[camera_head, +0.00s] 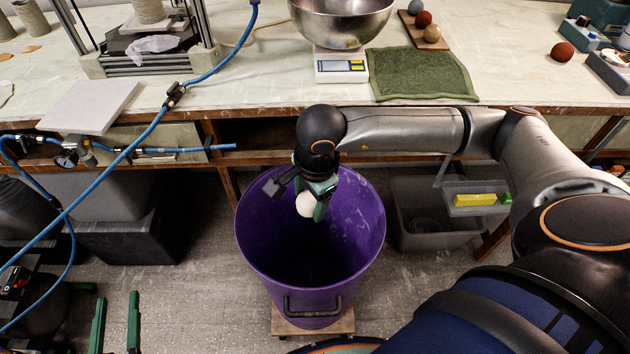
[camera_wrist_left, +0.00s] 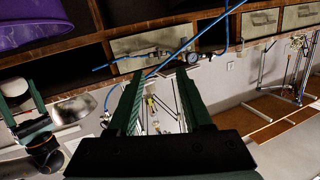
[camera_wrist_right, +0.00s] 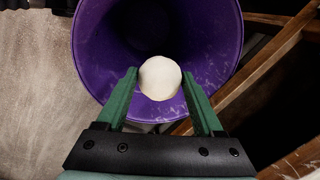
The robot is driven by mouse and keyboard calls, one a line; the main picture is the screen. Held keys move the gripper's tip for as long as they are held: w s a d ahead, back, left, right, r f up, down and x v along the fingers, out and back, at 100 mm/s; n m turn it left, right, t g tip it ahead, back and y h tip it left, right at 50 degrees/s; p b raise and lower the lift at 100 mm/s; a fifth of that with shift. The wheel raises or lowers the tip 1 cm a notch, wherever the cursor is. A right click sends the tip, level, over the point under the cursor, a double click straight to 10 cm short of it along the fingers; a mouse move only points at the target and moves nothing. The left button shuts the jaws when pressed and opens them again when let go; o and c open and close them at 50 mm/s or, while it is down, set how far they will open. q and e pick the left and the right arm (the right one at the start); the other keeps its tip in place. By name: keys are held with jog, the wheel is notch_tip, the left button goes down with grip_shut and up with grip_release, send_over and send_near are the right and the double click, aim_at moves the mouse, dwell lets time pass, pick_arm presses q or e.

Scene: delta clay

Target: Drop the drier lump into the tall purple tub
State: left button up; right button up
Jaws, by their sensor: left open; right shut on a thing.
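The tall purple tub (camera_head: 262,262) stands on a low wooden base on the floor in front of the bench, its open mouth facing up. My right gripper (camera_head: 318,207) is over the tub's mouth and shut on a round white lump (camera_head: 306,204). In the right wrist view the lump (camera_wrist_right: 160,78) sits between the green fingers, with the purple tub (camera_wrist_right: 88,45) behind it. My left gripper (camera_head: 116,322) is open and empty at the lower left, away from the tub. Its spread fingers also show in the left wrist view (camera_wrist_left: 158,85).
On the bench are a metal bowl (camera_head: 340,20) on a scale (camera_head: 340,66), a green cloth (camera_head: 422,74) and a board (camera_head: 412,28) with several small balls. A grey bin (camera_head: 430,235) stands right of the tub. Blue hoses (camera_head: 125,150) cross the left side.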

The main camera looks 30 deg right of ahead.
aim_at(310, 196)
jog(key=m+b, duration=0.2)
jog(key=m, duration=0.1)
jog(key=w+d+f+m+b, duration=0.1)
jog(key=m, duration=0.2)
jog(key=w+f+m+h+b, duration=0.1)
jog(key=m+b, duration=0.1)
jog(key=m, duration=0.1)
jog(key=shift+w+d+f+b, duration=0.1)
jog(key=shift+d+f+b, duration=0.15)
jog(key=shift+b, duration=0.1)
pick_arm(q)
jog(key=s+d+r+m+t+h+b, duration=0.3)
jog(key=s+r+m+t+h+b, duration=0.3)
jog(key=r+h, duration=0.5)
jog(key=shift+s+r+m+b, duration=0.3)
jog(key=shift+m+b, duration=0.9)
jog(key=shift+b, duration=0.7)
pick_arm(e)
notch_tip(310, 196, down, 7)
jog(key=w+d+m+g, duration=0.1)
jog(key=d+m+g, duration=0.1)
jog(key=m, duration=0.8)
jog(key=shift+w+r+h, duration=0.15)
jog(key=shift+r+h, duration=0.05)
jog(key=shift+h, duration=0.2)
jog(key=o, duration=1.5)
